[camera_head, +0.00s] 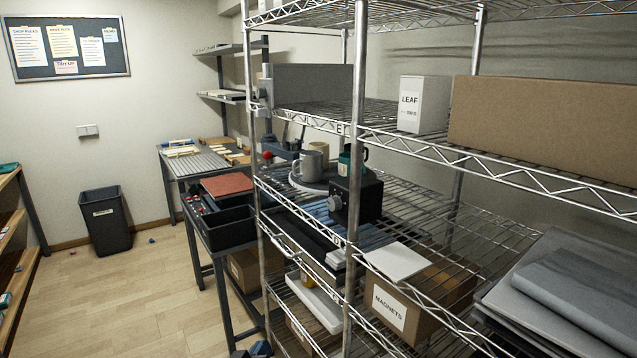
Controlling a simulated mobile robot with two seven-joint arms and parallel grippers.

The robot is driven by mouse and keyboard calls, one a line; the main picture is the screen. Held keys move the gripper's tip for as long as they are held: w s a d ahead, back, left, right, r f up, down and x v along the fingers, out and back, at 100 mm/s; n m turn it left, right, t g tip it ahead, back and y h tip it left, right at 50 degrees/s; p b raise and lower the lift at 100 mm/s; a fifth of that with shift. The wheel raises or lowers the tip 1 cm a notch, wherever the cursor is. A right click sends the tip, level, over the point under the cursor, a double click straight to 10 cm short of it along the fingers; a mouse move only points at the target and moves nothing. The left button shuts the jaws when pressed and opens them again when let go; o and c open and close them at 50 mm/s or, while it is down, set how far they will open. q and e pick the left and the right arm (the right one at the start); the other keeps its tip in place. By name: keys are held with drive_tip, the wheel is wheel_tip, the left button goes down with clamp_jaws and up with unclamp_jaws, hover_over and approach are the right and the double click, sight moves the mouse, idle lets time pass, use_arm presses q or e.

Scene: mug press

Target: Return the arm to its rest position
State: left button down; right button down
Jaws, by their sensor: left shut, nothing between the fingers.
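My left gripper (251,350) shows only as a small dark blue-grey shape at the bottom edge, in front of the wire shelving. It is shut and empty, and touches no mug or press that I can see. Most of my left arm is out of the picture. A grey mug (309,163) stands on a round plate on the middle shelf. A dark press-like machine (357,196) with a round knob is beside it. A dark green cup (346,161) and a beige cup (318,149) stand behind. My right gripper is not in view.
The wire rack post (355,150) rises close in front of me. A carton labelled MAGNETS (392,307) is on a lower shelf. A dark bin (228,229) sits on a side table at left. A waste bin (106,220) stands by the wall. The wooden floor (125,310) at left is mostly clear.

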use_arm(q)
drive_tip(key=s+a+f+m+g+y, duration=0.1)
drive_tip(key=s+a+f, duration=0.3)
drive_tip(key=s, duration=0.6)
drive_tip(key=s+a+f+m+g+y, duration=0.1)
drive_tip(key=s+a+f, duration=0.4)
drive_tip(key=s, duration=0.5)
drive_tip(key=s+a+f+g+y, duration=0.2)
drive_tip(key=s+a, duration=0.4)
drive_tip(key=s, duration=0.3)
wheel_tip(320, 180, down, 2)
drive_tip(key=shift+s+a+f+m+g+y, duration=0.2)
drive_tip(key=shift+s+a+m+g+y, duration=0.15)
drive_tip(key=shift+g, duration=0.25)
